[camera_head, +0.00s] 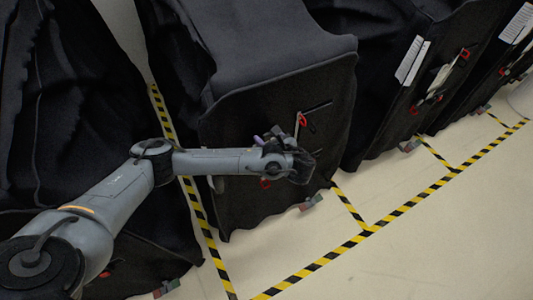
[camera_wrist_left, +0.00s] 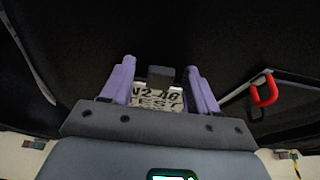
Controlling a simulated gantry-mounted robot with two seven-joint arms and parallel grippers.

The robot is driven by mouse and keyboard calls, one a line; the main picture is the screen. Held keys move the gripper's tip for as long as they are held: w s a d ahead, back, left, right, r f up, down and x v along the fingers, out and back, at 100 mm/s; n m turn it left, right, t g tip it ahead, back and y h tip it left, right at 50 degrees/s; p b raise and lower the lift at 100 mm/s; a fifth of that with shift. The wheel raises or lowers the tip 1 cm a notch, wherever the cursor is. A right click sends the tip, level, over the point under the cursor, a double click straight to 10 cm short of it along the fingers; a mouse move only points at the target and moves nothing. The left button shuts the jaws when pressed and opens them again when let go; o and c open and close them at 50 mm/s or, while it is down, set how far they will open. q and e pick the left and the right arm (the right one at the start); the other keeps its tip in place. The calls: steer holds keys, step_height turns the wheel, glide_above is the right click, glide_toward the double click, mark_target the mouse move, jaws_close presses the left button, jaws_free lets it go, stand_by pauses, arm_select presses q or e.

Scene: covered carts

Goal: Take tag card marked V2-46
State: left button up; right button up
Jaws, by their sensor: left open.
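A white tag card (camera_wrist_left: 157,98) with black print shows in the left wrist view, between the two purple fingers of my left gripper (camera_wrist_left: 160,78). Its top line looks like V2-46, but the characters are partly cut off, and its lower part is hidden behind my gripper body. A dark block, perhaps a clip, stands at the card's top edge. My left gripper is open, with a finger on each side of the card. In the head view my left gripper (camera_head: 267,136) is at the front of a black covered cart (camera_head: 232,120); the card cannot be made out there.
A red hook (camera_wrist_left: 265,90) hangs right of my gripper; red parts (camera_head: 303,120) show on the same cover. More covered carts (camera_head: 395,110) stand right, with white sheets (camera_head: 412,60) on one. Yellow-black tape (camera_head: 410,203) marks the clear pale floor (camera_head: 450,240).

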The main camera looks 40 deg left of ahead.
arm_select(q)
steer(key=shift+w+a+f, duration=0.1)
steer(key=shift+w+a, duration=0.1)
steer(key=shift+a, duration=0.35)
jaws_close()
